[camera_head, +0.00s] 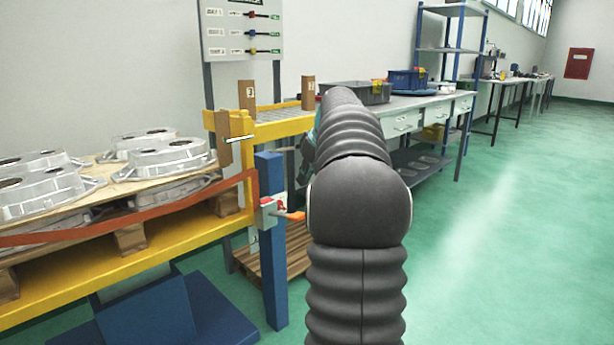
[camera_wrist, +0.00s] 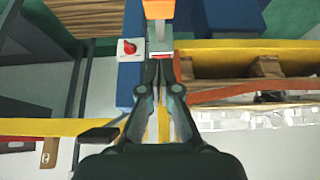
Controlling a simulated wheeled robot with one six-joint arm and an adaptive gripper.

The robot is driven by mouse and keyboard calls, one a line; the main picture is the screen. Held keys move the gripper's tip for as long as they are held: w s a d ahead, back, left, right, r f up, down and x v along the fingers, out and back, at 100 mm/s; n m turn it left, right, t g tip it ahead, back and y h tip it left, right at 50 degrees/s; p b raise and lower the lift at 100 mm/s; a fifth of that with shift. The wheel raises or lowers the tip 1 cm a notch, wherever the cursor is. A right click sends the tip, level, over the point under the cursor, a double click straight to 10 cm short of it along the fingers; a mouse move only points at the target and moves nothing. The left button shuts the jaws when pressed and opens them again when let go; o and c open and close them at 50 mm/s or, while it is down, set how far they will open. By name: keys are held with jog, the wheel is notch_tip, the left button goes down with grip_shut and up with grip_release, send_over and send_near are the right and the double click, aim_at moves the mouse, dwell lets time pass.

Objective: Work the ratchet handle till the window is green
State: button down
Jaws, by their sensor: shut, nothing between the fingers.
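The ratchet has an orange handle (camera_head: 294,215) that sticks out to the right from a grey metal body (camera_head: 267,212) on a blue post (camera_head: 272,280). In the wrist view the orange handle (camera_wrist: 158,9) is at the top edge, with the metal body (camera_wrist: 160,40) below it. My gripper (camera_wrist: 161,66) is shut and empty, its tips close to the ratchet body; I cannot tell if they touch. In the head view my own arm hides it. An orange-red strap (camera_head: 150,213) runs left from the ratchet.
A red knob on a white plate (camera_wrist: 129,48) sits beside the ratchet. A yellow frame (camera_head: 60,308) carries a wooden pallet of aluminium castings (camera_head: 165,158). A workbench (camera_head: 410,101) with boxes stands behind. Green floor (camera_head: 500,230) is clear to the right.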

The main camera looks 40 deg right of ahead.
send_over(296, 214)
jog(key=f, duration=0.5)
jog(key=shift+s+f, duration=0.25)
jog(key=shift+f, duration=0.15)
jog(key=f, duration=0.1)
jog(key=s+f, duration=0.1)
jog(key=shift+f+b, duration=0.35)
jog(key=shift+f, duration=0.05)
jog(key=shift+s+f, duration=0.15)
jog(key=shift+f, duration=0.15)
jog(key=shift+f, duration=0.1)
